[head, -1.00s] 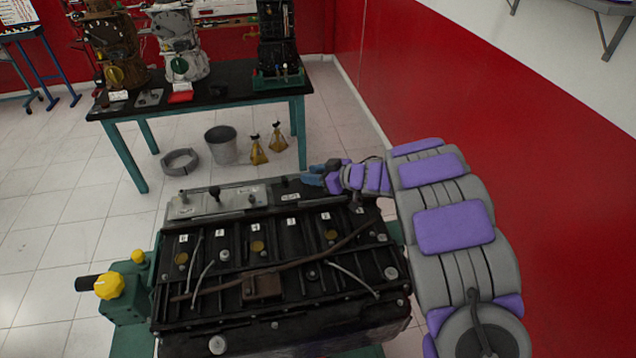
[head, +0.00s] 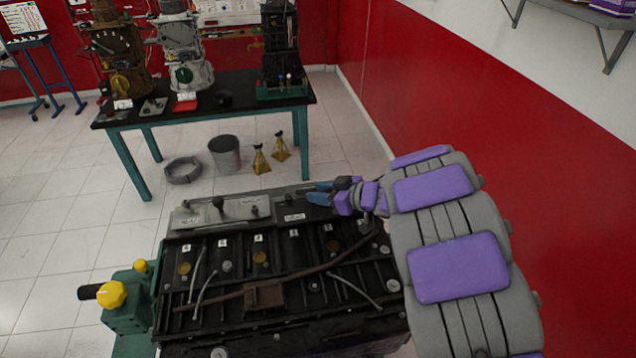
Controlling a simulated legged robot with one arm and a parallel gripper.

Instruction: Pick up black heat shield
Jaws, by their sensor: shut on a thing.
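The black heat shield (head: 288,205) appears to be the dark, labelled piece at the right end of the grey top plate, along the far edge of the engine (head: 265,275). My gripper (head: 318,192) has blue fingertips and reaches in from the right. Its fingers point left at the right end of the dark piece and are shut on it, with dark material between them. The exact contact is small and hard to see. I cannot tell whether the piece is clear of the engine.
The grey top plate (head: 205,213) with knobs lies left of the dark piece. A green stand with a yellow knob (head: 111,294) is at the left. Behind are a black-topped bench (head: 215,105), a bucket (head: 224,154) and yellow jack stands (head: 261,160). A red wall (head: 430,110) runs along the right.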

